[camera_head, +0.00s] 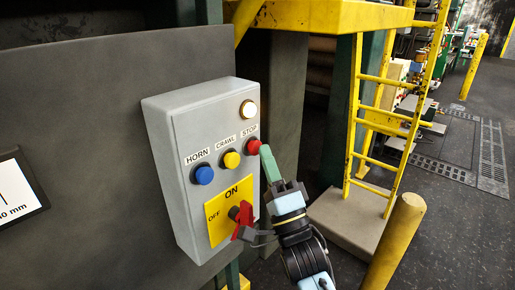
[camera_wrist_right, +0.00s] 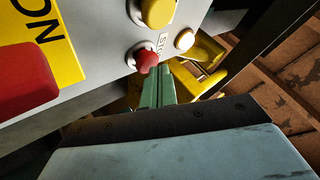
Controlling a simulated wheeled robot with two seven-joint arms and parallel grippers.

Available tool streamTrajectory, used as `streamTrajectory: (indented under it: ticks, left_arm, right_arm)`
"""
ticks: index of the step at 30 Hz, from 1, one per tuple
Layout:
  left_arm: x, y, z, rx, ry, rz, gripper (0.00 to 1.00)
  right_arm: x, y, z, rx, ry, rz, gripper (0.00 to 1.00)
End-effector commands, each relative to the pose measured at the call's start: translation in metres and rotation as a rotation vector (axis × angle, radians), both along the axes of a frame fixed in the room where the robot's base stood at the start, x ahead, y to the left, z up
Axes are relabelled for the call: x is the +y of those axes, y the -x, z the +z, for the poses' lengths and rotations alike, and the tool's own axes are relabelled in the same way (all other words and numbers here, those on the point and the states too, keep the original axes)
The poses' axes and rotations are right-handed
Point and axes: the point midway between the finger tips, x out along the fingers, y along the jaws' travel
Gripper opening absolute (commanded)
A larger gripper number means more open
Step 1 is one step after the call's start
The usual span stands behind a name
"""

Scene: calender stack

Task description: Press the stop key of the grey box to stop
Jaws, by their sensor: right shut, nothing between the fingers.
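The grey box (camera_head: 190,140) is mounted on a dark grey panel. Its red STOP key (camera_head: 253,146) is at the right end of a row with a yellow CRAWL key (camera_head: 232,159) and a blue HORN key (camera_head: 203,174). My right gripper (camera_head: 265,150) is shut and empty, its green fingertips right beside the STOP key. In the right wrist view the red STOP key (camera_wrist_right: 147,61) shows just past the tips of the green fingers (camera_wrist_right: 156,78). I cannot tell whether they touch. A round lamp (camera_head: 249,109) above the key glows pale. My left gripper is out of view.
Below the keys is a red rotary switch (camera_head: 241,213) on a yellow ON/OFF plate (camera_head: 216,226), close to my right wrist. A yellow ladder (camera_head: 386,120) and a yellow post (camera_head: 394,243) stand to the right. Open floor (camera_head: 455,225) lies beyond.

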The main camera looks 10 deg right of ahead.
Motion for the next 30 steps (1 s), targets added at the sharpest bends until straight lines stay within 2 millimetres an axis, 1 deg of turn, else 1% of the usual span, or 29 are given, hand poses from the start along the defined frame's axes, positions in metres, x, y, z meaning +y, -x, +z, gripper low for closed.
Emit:
streamTrajectory:
  ticks: [19, 30]
  left_arm:
    - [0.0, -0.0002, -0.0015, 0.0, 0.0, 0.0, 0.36]
    - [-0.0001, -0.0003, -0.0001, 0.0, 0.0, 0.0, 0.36]
  right_arm:
    - [0.0051, -0.0064, 0.0004, -0.001, -0.001, 0.001, 0.0]
    - [0.0038, -0.0048, 0.0005, 0.0, 0.0, 0.0, 0.0]
